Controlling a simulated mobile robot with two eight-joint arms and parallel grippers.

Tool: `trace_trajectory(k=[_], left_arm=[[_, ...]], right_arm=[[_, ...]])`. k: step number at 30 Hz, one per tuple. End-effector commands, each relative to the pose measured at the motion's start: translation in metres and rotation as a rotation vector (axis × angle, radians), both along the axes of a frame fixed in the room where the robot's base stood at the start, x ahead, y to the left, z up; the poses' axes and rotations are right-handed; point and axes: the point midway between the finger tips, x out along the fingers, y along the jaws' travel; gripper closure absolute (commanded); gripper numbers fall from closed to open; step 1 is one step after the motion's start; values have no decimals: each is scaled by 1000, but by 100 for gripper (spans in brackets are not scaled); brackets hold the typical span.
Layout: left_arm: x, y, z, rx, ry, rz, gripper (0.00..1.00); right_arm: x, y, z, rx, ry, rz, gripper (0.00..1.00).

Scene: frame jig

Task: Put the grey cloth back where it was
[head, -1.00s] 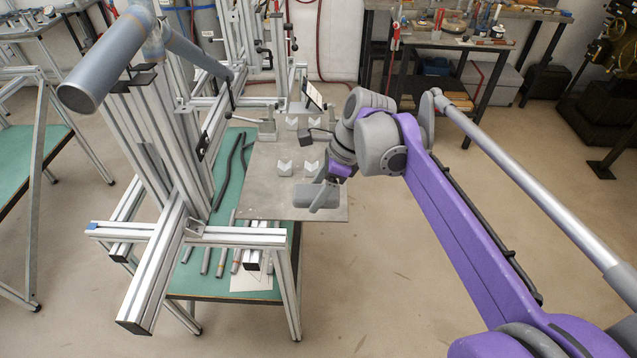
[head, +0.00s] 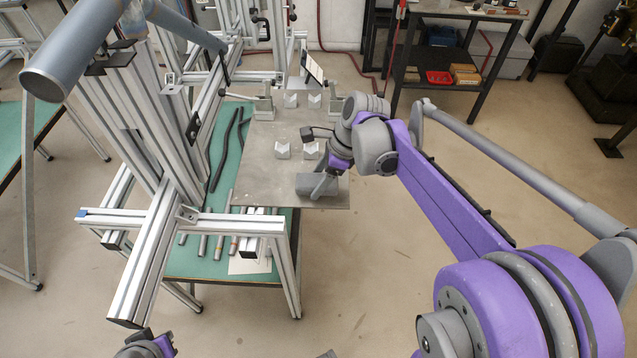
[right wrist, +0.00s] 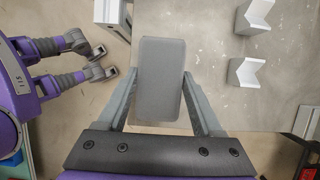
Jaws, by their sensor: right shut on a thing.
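My right gripper (head: 318,186) is shut on the grey cloth (right wrist: 160,78), which looks like a flat, folded block. In the right wrist view the cloth lies between the two fingers. In the head view the cloth (head: 304,183) is over the near right corner of the grey metal plate (head: 262,190). I cannot tell whether it touches the plate. A small part of my left gripper (head: 146,346) shows at the bottom edge of the head view, and its jaws cannot be made out.
V-shaped blocks (head: 282,150) stand on the plate beyond the cloth, with clamps (head: 264,108) farther back. An aluminium frame (head: 155,265) rises on the left. Grey tubes (head: 203,247) lie on the green bench top (head: 215,265) below.

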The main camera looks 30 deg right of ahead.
Motion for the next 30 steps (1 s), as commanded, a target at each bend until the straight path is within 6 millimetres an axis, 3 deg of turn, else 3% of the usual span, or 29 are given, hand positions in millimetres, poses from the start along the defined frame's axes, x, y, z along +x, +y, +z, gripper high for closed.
trace_trajectory(k=[3, 15, 16, 18, 21, 30], left_arm=[[0, 0, -2, 0, 1, 0, 100], [-1, 0, -5, 0, 3, 0, 100], [-1, 0, -5, 0, 3, 0, 100], [-1, 0, -4, 0, 2, 0, 100], [-1, 0, -4, 0, 2, 0, 100], [0, 0, 0, 0, 0, 0, 100]], right_arm=[[0, 0, -14, 0, 0, 0, 85], [0, 0, -20, 0, 0, 0, 85], [0, 0, -19, 0, 0, 0, 29], [0, 0, -19, 0, 0, 0, 16], [0, 0, -19, 0, 1, 0, 3], [0, 0, -14, 0, 0, 0, 3]])
